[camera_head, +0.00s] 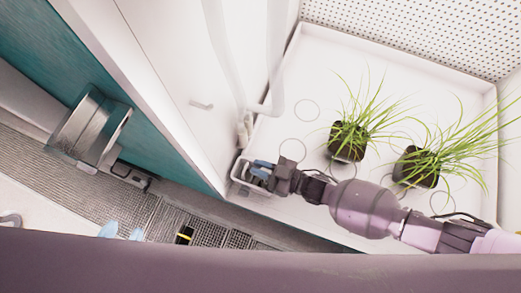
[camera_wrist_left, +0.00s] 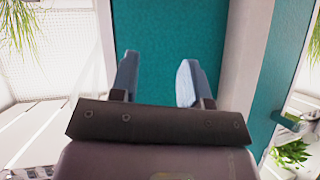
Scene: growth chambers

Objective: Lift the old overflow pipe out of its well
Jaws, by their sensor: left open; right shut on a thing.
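The well (camera_head: 238,180) is a small white-walled box at the near left corner of the white tray in the head view. My right gripper (camera_head: 259,170) is at the well, its blue fingertips over the opening. It is shut on what appears to be the old overflow pipe, which is mostly hidden by the fingers; I cannot tell how far it stands in the well. My left gripper (camera_head: 122,232) is low at the left in the head view, away from the well. In the left wrist view its two blue fingers (camera_wrist_left: 158,82) are apart with nothing between them.
The white tray (camera_head: 305,75) holds two grassy plants in dark pots, (camera_head: 347,148) and (camera_head: 416,172), close to my right arm. Pale tubes (camera_head: 277,70) come down beside the well. A teal-edged white panel (camera_head: 165,75) stands left of the tray. A metal bracket (camera_head: 92,125) is further left.

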